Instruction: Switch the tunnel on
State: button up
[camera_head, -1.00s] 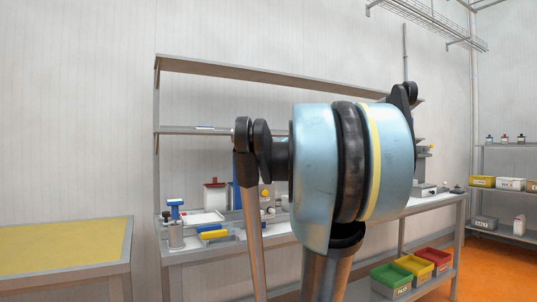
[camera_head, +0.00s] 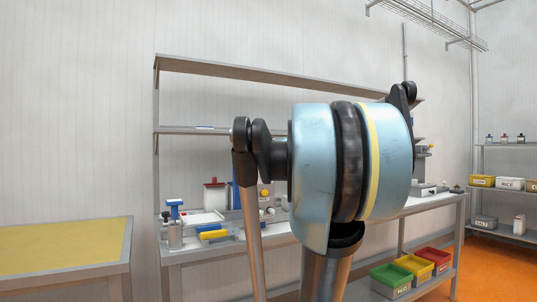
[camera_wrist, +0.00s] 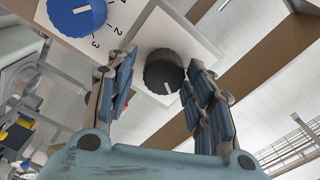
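In the wrist view a black knob (camera_wrist: 165,75) with a white pointer line sits on a pale panel (camera_wrist: 190,36). A blue knob (camera_wrist: 78,14) with the numbers 1, 2 and 3 beside it is at the upper left. My gripper (camera_wrist: 162,62) is open, with one blue-padded finger on each side of the black knob. I cannot tell whether either finger touches it. No tunnel label is readable. In the head view my own arm hides the gripper and both knobs.
In the head view a grey workbench (camera_head: 215,250) with shelves above holds a blue-topped device (camera_head: 175,225) and a yellow item (camera_head: 213,235). Green (camera_head: 391,276), yellow (camera_head: 415,267) and red (camera_head: 437,258) bins stand on its lower shelf. A yellow-topped table (camera_head: 62,245) is at the left.

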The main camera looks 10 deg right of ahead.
jog(key=shift+s+a, duration=0.1)
jog(key=v, duration=1.1)
jog(key=shift+s, duration=0.35)
dwell(0.4)
jog(key=s+a+f+n+g, duration=0.2)
jog(key=s+a+f+g, duration=0.15)
jog(key=f, duration=0.55)
jog(key=s+a+f+n+g+y, duration=0.1)
jog(key=s+a+f+n+g, duration=0.25)
jog(key=f, duration=0.65)
jog(key=s+a+f+n+g, duration=0.1)
jog(key=s+a+f+g, duration=0.2)
jog(key=f, duration=0.6)
jog(key=s+d+f+n+g+h, duration=0.1)
jog(key=s+d+f+g+h, duration=0.1)
jog(key=s+f, duration=0.4)
jog(key=s+d+f+n+g+h, duration=0.2)
jog(key=s+f, duration=0.5)
jog(key=f, duration=0.7)
jog(key=d+g+h, duration=0.1)
jog(key=d+h, duration=0.1)
jog(key=shift+s+d+f+h, duration=0.2)
jog(key=shift+d+f+h, duration=0.1)
jog(key=shift+f, duration=0.1)
